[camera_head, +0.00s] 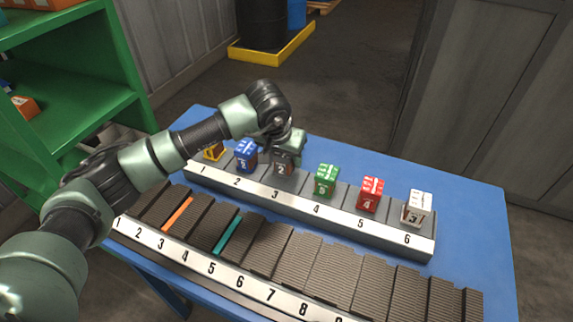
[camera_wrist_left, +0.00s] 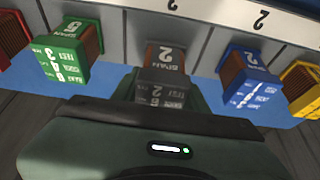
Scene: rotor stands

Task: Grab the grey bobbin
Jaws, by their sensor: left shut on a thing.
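The grey bobbin (camera_head: 284,169) is a dark grey block with a "2" on its face, at position 3 of the numbered rear rack (camera_head: 337,220). My left gripper (camera_head: 287,152) is over it from above and shut on it. In the left wrist view the grey bobbin (camera_wrist_left: 165,78) shows upright between the fingers, its lower part close to the rack. Whether it still touches the rack I cannot tell. The gripper hides part of it in the head view. My right gripper is not in view.
A blue bobbin (camera_head: 246,156) and a yellow one (camera_head: 214,152) stand to the left. Green (camera_head: 326,180), red (camera_head: 370,194) and white (camera_head: 418,207) bobbins stand to the right. A front rack (camera_head: 205,271) with dark ribbed slots lies nearer. A green shelf (camera_head: 95,115) stands at left.

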